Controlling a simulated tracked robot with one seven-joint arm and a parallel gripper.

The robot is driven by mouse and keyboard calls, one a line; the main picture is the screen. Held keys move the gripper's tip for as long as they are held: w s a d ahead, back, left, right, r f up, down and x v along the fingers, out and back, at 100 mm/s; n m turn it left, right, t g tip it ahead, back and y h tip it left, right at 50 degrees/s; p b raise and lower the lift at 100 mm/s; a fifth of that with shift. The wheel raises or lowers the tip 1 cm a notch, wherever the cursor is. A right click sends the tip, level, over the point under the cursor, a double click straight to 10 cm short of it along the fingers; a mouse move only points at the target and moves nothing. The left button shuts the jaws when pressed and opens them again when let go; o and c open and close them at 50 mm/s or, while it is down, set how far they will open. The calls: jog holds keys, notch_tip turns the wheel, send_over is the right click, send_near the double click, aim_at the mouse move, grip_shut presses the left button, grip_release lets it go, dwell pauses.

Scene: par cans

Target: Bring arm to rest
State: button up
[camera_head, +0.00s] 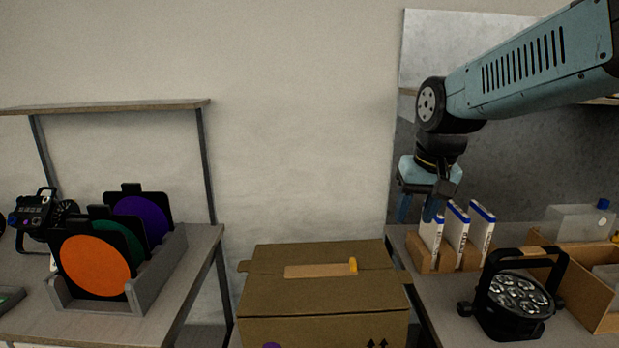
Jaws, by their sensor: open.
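My gripper (416,208) hangs from my blue-grey arm at the right, pointing down. Its two blue fingers are apart, with nothing seen between them. It is above the left end of a wooden holder (425,262) with several white, blue-topped slabs (457,232). The right finger overlaps the leftmost slab in the picture; I cannot tell if they touch.
A black par can (516,300) stands on the right table. A cardboard box (315,312) is between the tables. On the left table, a grey rack (165,265) holds orange, green and purple discs, below a shelf (110,107). A carton with a clear container (580,222) is far right.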

jog(key=s+d+t, duration=0.2)
jog(key=s+d, duration=0.1)
jog(key=s, duration=0.8)
jog(key=shift+d+r+t+h, duration=0.3)
jog(key=shift+s, duration=0.1)
